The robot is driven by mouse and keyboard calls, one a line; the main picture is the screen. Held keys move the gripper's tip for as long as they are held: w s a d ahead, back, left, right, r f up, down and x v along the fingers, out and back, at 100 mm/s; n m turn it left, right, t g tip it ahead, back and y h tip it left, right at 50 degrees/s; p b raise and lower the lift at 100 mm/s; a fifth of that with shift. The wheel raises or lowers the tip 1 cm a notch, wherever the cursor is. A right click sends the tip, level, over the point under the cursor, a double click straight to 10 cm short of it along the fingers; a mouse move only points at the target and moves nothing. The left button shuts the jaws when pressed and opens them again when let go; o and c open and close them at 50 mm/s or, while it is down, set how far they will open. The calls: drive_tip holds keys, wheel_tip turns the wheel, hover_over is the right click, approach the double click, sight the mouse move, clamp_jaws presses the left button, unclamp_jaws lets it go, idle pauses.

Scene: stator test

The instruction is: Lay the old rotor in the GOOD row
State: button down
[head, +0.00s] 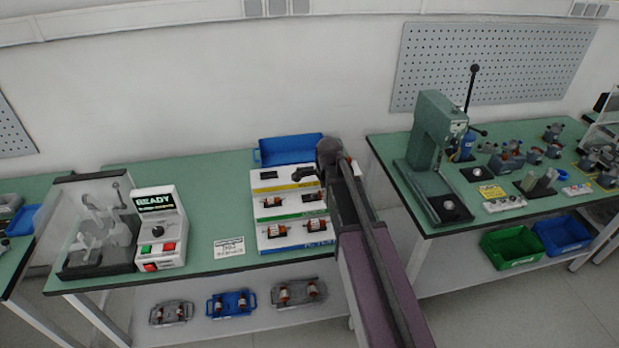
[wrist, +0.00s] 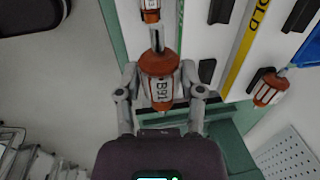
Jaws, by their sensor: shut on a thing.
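My gripper (wrist: 160,88) is shut on an orange-and-white rotor (wrist: 158,84) with a steel shaft; its label appears to read B91. In the wrist view the held rotor is over or close to the white stepped rack (wrist: 212,75); whether it touches is unclear. In the head view the rack (head: 260,217) has yellow, green and blue label strips, and several rotors lie in it. The strip wording is too small there; the yellow strip (wrist: 244,46) in the wrist view shows "OLD". My arm hides the gripper and held rotor in the head view.
Another rotor (wrist: 268,90) lies at right in the wrist view, and one (wrist: 150,10) shows at the top. A blue bin (head: 290,150) stands behind the rack. A READY tester (head: 160,228) is at left, a green press (head: 435,150) at right. Trays of rotors sit below.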

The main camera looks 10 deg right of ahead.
drive_tip(key=t+b, duration=0.1)
drive_tip(key=b, duration=0.1)
hover_over(308, 197)
drive_tip(key=x, duration=0.2)
drive_tip(key=shift+s+r, duration=0.15)
drive_tip(key=shift+s, duration=0.35)
drive_tip(key=shift+d+f, duration=0.1)
drive_tip(key=shift+f, duration=0.15)
drive_tip(key=shift+s+b+x, duration=0.2)
drive_tip(key=shift+b+x, duration=0.65)
drive_tip(key=shift+b, duration=0.05)
drive_tip(key=shift+s+b+x, duration=0.2)
drive_tip(key=shift+b+x, duration=0.7)
drive_tip(key=shift+b, duration=0.05)
drive_tip(key=shift+s+b+x, duration=0.2)
drive_tip(key=shift+b+x, duration=0.65)
drive_tip(key=shift+b, duration=0.05)
drive_tip(key=shift+s+b+x, duration=0.25)
drive_tip(key=shift+b+x, duration=0.8)
drive_tip(key=shift+x, duration=0.05)
drive_tip(key=shift+s+f, duration=0.2)
drive_tip(key=shift+f, duration=0.05)
drive_tip(key=shift+c, duration=0.6)
unclamp_jaws()
drive_tip(key=shift+w+f, duration=0.1)
